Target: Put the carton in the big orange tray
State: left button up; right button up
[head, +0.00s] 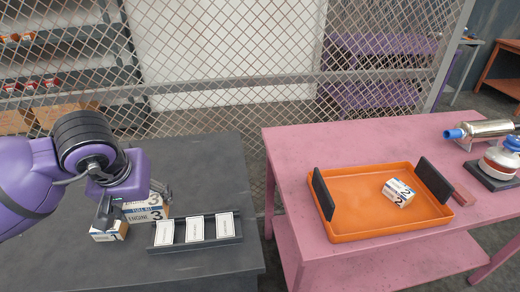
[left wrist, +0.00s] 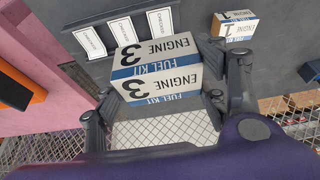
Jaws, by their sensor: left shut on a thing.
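My left gripper (head: 136,200) is shut on a white and blue carton marked "ENGINE 3 FUEL KIT" (head: 147,213), over the dark table at the left. In the left wrist view this carton (left wrist: 155,72) sits between the two dark fingers. I cannot tell whether it touches the table. A smaller-looking carton marked 1 (left wrist: 235,25) stands on the dark table; it also shows in the head view (head: 108,233). The big orange tray (head: 348,217) lies on the pink table, with a carton marked 2 (head: 398,193) inside it. My right gripper is not in view.
A black holder (head: 195,243) with 3 white cards lies on the dark table (head: 205,160). Upright black handles (head: 323,194) stand at the tray's ends. A gap separates the tables. Bottles (head: 500,155) stand at the right; wire mesh fence (head: 230,60) rises behind.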

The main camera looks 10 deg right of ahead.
aim_at(356, 211)
jog(key=z, duration=1.4)
